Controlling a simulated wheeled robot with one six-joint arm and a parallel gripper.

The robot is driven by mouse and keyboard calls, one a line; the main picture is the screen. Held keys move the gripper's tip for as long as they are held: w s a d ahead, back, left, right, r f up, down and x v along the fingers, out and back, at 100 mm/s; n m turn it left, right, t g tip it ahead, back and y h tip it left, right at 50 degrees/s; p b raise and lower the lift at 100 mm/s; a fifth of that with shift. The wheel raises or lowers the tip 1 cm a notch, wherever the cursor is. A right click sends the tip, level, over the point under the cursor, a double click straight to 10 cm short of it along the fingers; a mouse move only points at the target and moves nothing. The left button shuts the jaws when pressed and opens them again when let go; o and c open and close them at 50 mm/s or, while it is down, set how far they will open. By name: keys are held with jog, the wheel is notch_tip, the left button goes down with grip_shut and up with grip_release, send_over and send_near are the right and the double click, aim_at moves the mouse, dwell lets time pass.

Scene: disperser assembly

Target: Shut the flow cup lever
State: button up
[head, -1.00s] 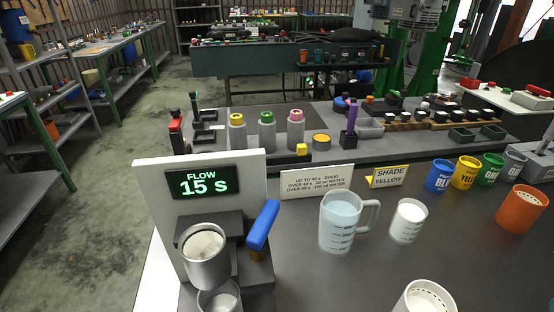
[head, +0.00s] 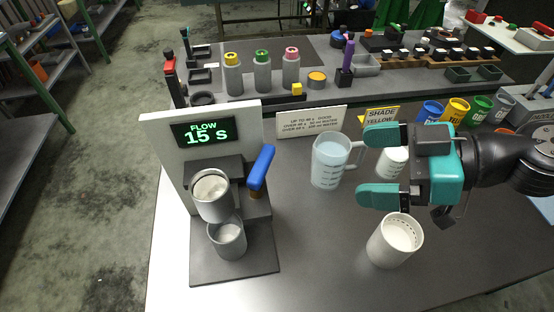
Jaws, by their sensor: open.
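The flow cup stand has a white back panel with a display (head: 203,131) reading "FLOW 15 S". A metal flow cup (head: 212,199) with pale contents sits in its holder. A grey receiving cup (head: 228,240) stands below it on the dark base (head: 245,265). The blue lever (head: 261,167) is tilted, its top leaning right, on a brown pivot to the right of the flow cup. My gripper (head: 372,167) comes in from the right, with its two teal fingers apart and pointing left. It is open and empty, well to the right of the lever.
A clear measuring jug (head: 329,164) of water stands between the lever and my gripper. A white cup (head: 393,160) is partly hidden behind my fingers, and another white cup (head: 394,243) stands below them. Labelled paint pots (head: 456,110) are at the back right. The front middle bench is clear.

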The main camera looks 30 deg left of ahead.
aim_at(268, 167)
jog(key=p+x, duration=0.4)
jog(key=x, duration=1.1)
jog(key=shift+a+f+p, duration=0.15)
jog(key=shift+f+p, duration=0.05)
jog(key=shift+p, duration=0.15)
jog(key=shift+c, duration=0.5)
jog(key=c, duration=0.8)
jog(key=shift+s, duration=0.15)
jog(key=shift+c, duration=0.2)
